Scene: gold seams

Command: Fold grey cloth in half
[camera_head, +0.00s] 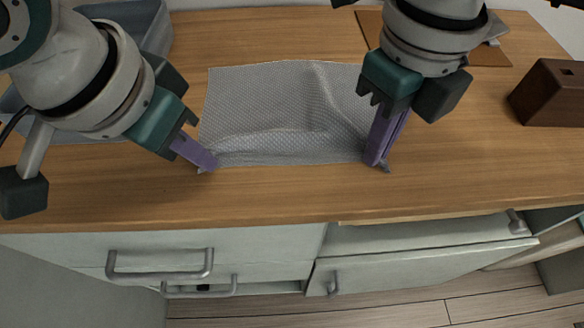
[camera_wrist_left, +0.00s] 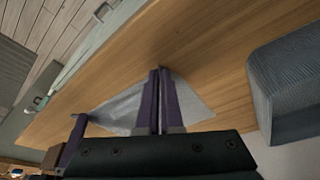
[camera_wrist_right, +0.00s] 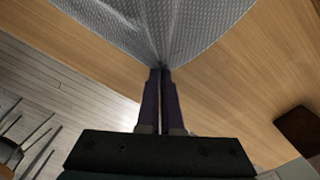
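The grey cloth (camera_head: 270,100) lies spread on the wooden counter with raised wrinkles, one running up its right half and one along its near edge. My left gripper (camera_head: 211,165) is at the cloth's near left corner, fingers closed together on it; the cloth also shows behind the fingers in the left wrist view (camera_wrist_left: 122,110). My right gripper (camera_head: 378,164) is at the near right corner, fingers closed. In the right wrist view the cloth (camera_wrist_right: 150,25) gathers to a point at the fingertips (camera_wrist_right: 160,68).
A grey-blue bin (camera_head: 150,25) stands at the back left. A brown board (camera_head: 490,55) lies at the back right, partly behind my right arm. A dark wooden block (camera_head: 548,92) stands at the right. The counter's front strip (camera_head: 270,200) is clear, with drawers below.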

